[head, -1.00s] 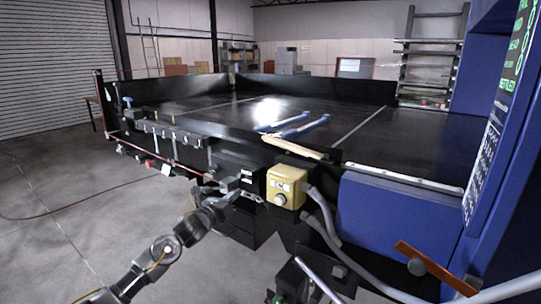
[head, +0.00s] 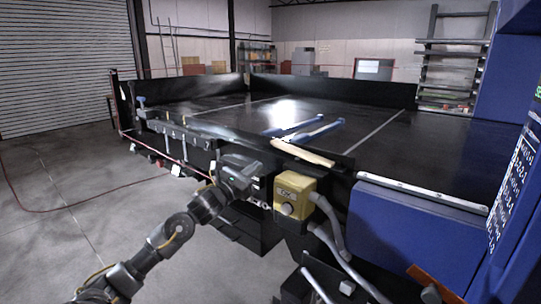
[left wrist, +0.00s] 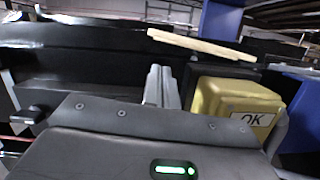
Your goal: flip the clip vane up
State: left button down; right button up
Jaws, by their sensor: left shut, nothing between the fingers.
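My left gripper (head: 243,172) is at the side of the black conveyor bed, just left of the yellow box (head: 295,194) in the head view. In the left wrist view its two fingers (left wrist: 162,84) are together, with nothing between them. They point at the dark side of the conveyor, left of the yellow box with its OK label (left wrist: 236,106). I cannot pick out the clip vane for certain. A rail with several small clips (head: 180,134) runs along the conveyor's left edge, beyond the gripper. My right gripper is not in view.
Blue bars (head: 308,129) and a pale wooden strip (head: 303,153) lie on the conveyor bed (head: 385,142). A grey hose (head: 330,218) hangs beside the yellow box. A blue panel (head: 415,210) stands to the right. The floor (head: 85,200) at the left is mostly open.

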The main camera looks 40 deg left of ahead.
aim_at(274, 153)
pick_arm(q)
jog(key=p+x, duration=0.3)
jog(key=x, duration=0.5)
jog(key=shift+w+r+p, duration=0.2)
jog(key=shift+w+p, duration=0.05)
jog(key=shift+p, duration=0.15)
jog(key=shift+w, duration=0.65)
jog(key=shift+r, duration=0.1)
